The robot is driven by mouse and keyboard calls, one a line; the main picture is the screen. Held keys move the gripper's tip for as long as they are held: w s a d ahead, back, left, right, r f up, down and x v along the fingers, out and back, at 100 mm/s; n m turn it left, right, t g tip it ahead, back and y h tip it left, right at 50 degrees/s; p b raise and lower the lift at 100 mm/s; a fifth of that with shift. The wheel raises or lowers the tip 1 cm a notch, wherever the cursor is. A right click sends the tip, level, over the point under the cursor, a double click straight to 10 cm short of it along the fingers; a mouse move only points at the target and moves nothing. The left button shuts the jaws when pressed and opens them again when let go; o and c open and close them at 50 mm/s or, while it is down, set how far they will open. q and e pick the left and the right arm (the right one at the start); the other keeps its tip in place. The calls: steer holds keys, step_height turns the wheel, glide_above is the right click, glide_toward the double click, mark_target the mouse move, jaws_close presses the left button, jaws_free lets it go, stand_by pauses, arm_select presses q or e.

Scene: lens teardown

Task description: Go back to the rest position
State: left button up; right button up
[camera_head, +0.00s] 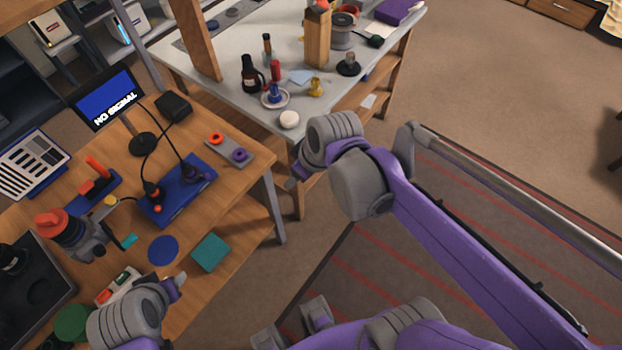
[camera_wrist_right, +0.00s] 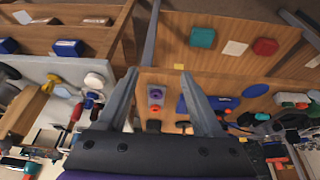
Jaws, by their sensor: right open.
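My right arm comes in from the right over the gap between the two tables. Its gripper (camera_head: 295,177) is small and mostly hidden by its own wrist in the head view. In the right wrist view the right gripper (camera_wrist_right: 159,75) has its two grey fingers spread wide, with nothing between them. My left gripper (camera_head: 178,286) is at the bottom left, above the front edge of the wooden workbench (camera_head: 232,262). Only its purple and grey tip shows beyond the wrist, and whether its jaws are apart cannot be made out. No held object shows there.
The workbench carries a blue board (camera_head: 190,198), a teal square (camera_head: 210,252), a blue disc (camera_head: 163,250) and a screen (camera_head: 106,97) reading "NO SIGNAL". The light-topped table (camera_head: 215,85) bears bottles, a wooden block (camera_head: 317,40) and a white round piece (camera_head: 289,119). Floor is open at right.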

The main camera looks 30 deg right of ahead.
arm_select(q)
steer(key=shift+s, duration=0.1)
arm_select(e)
steer(key=shift+s+d, duration=0.1)
steer(key=shift+s, duration=0.3)
